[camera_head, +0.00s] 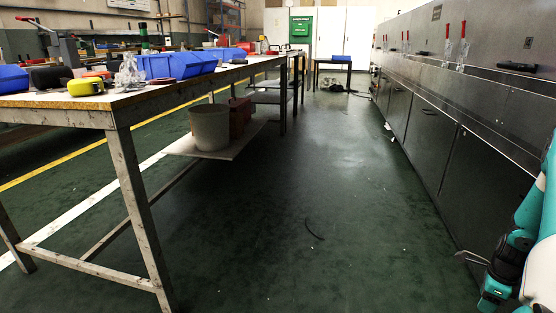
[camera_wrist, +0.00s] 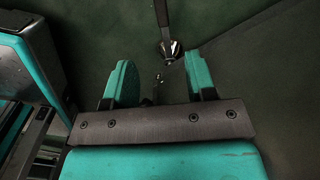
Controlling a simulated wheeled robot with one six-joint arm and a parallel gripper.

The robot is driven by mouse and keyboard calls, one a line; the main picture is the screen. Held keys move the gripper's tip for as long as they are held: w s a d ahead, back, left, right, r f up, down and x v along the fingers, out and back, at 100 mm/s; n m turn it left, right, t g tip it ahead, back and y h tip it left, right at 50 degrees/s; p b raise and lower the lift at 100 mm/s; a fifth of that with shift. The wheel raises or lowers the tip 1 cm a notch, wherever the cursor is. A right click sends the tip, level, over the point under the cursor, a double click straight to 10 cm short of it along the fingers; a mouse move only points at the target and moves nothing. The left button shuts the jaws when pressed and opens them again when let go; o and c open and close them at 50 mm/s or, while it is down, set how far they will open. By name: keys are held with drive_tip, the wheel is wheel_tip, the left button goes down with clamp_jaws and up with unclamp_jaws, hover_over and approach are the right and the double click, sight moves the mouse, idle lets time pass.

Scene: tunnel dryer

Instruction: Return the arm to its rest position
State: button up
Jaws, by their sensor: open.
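My gripper (camera_wrist: 160,78) shows in the wrist view with its two teal fingers spread apart. Nothing is held between them. Dark green floor shows behind the gap. A dark rod with a bright metal end (camera_wrist: 170,50) reaches down from the top edge to just beyond the fingertips; I cannot tell what it is or whether it touches. In the head view, part of my teal and white arm is at the lower right edge, low beside the dryer front. The gripper's fingers cannot be made out clearly there.
The long steel dryer (camera_head: 475,130) with red-handled clamps lines the right side. A workbench (camera_head: 120,105) with blue bins (camera_head: 175,65) and a yellow tape measure (camera_head: 86,86) stands at left. A bucket (camera_head: 209,128) sits on its lower shelf. The green floor (camera_head: 310,190) between is mostly clear.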

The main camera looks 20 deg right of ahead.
drive_tip(key=w+a+r+n+t+y+p, duration=0.1)
drive_tip(key=w+a+r+n+p, duration=0.1)
drive_tip(key=w+a+r+n, duration=0.55)
drive_tip(key=w+a+r+n+t+p, duration=0.1)
drive_tip(key=w+a+r+n, duration=0.3)
drive_tip(key=w+a+r, duration=0.75)
drive_tip(key=s+a+r+n+y+p, duration=0.1)
drive_tip(key=s+a+r+n+p, duration=0.2)
drive_tip(key=a+r+n, duration=0.9)
drive_tip(key=s+a+r+n+g+y+p, duration=0.1)
drive_tip(key=s+a+r+n+p, duration=0.1)
drive_tip(key=s+a+r+n, duration=0.8)
drive_tip(key=s+a+r+n+g+y+p, duration=0.1)
drive_tip(key=s+a+r+n, duration=0.3)
drive_tip(key=s+a, duration=0.75)
wheel_tip(320, 180, up, 39)
drive_tip(key=w+a+p, duration=0.2)
drive_tip(key=p, duration=3.6)
drive_tip(key=shift+a+r, duration=0.15)
drive_tip(key=shift+a, duration=0.2)
drive_tip(key=shift+w, duration=0.1)
